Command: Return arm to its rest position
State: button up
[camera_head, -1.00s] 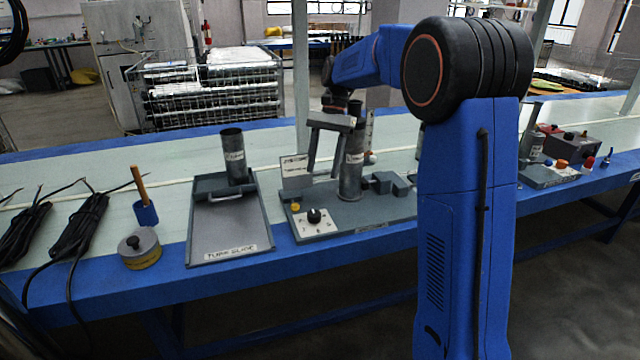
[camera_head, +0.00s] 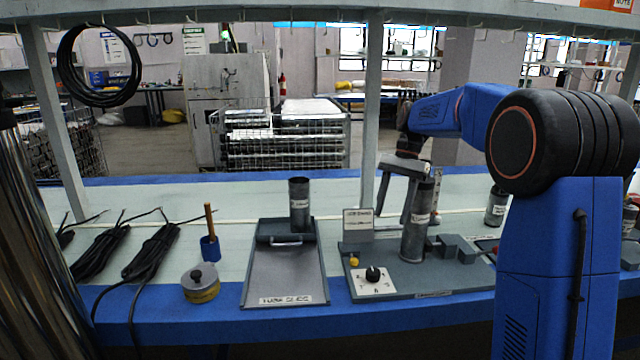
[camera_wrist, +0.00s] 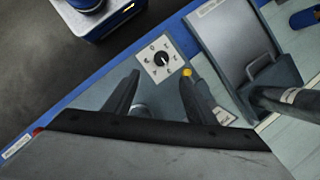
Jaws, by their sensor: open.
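My arm reaches over the bench from the right in the head view. My gripper (camera_head: 400,207) points down beside the grey labelled tube (camera_head: 414,232) that stands upright on the test fixture. The jaws are open and hold nothing that I can see. In the wrist view my two dark fingers (camera_wrist: 160,90) stand apart, with the fixture's white dial plate (camera_wrist: 161,58) just beyond them. Whether that finger touches the tube cannot be told.
A tray (camera_head: 284,275) labelled tube slide, with a tube (camera_head: 299,205) upright at its back, is left of the fixture. A shelf post (camera_head: 371,110) rises behind my gripper.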

jog(key=s+r+n+t+h, duration=0.15)
jog(key=s+n+t, duration=0.25)
jog(key=s, duration=1.6)
jog(key=s+d+f+n+t+h, duration=0.1)
jog(key=s+f+n+t, duration=0.1)
jog(key=s+f, duration=0.3)
jog(key=s+f+n+t, duration=0.2)
jog(key=s+f, duration=0.3)
jog(key=s, duration=0.8)
jog(key=shift+s+d+n+h, duration=0.15)
jog(key=shift+d+n+h, duration=0.2)
jog(key=shift+n, duration=0.05)
jog(key=shift+f, duration=0.1)
